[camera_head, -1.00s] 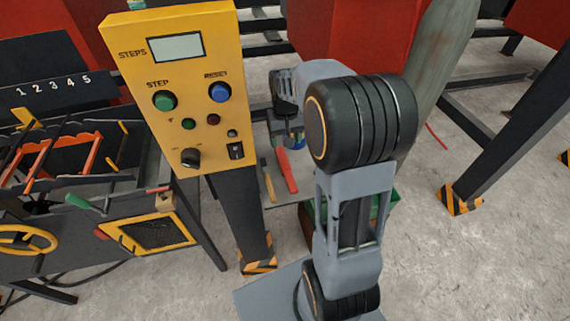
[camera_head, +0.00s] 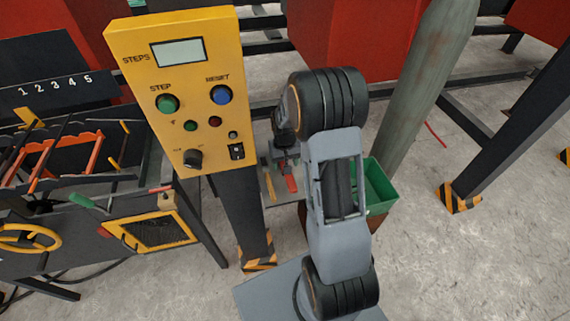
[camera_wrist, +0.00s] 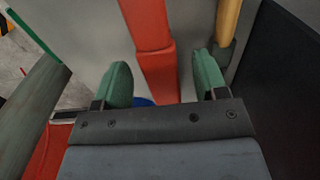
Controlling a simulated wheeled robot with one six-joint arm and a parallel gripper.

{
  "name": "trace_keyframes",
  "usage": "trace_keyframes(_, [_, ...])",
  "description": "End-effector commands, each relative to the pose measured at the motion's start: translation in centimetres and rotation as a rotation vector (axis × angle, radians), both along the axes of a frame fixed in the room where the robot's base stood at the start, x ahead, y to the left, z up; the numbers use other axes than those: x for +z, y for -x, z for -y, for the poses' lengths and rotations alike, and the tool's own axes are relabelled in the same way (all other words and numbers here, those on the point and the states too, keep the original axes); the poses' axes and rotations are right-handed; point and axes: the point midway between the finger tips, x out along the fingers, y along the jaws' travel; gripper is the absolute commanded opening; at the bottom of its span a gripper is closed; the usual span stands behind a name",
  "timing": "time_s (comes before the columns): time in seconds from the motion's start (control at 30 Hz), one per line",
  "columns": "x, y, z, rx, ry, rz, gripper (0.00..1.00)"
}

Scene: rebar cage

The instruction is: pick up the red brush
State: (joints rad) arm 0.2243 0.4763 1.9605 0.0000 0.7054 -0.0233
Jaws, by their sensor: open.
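The red brush (camera_head: 291,184) lies on a grey surface behind the yellow control box, its far part hidden under my gripper (camera_head: 286,161). In the wrist view the red brush (camera_wrist: 152,40) runs lengthwise between the two green fingers of my gripper (camera_wrist: 161,65). The fingers are spread, with a gap on each side of the brush. I cannot tell how far above the surface the fingertips are.
A yellow tool (camera_head: 268,182) lies just left of the brush; it also shows in the wrist view (camera_wrist: 227,25). A blue thing (camera_wrist: 142,102) is partly hidden beneath the gripper. The yellow control box (camera_head: 184,90) stands close left. A green bin (camera_head: 378,188) is at right.

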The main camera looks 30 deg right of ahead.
Motion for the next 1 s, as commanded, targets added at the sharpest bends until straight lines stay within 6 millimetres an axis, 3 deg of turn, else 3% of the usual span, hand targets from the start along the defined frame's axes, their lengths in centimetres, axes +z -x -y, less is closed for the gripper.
trace_keyframes(0.2, [-1.8,0.0,0.0,0.0,0.0,0.0,0.66])
trace_keyframes(0.47, [-2.1,0.0,0.0,0.001,0.0,0.0,0.66])
trace_keyframes(1.0, [-2.0,0.0,0.0,0.001,0.0,0.001,0.15])
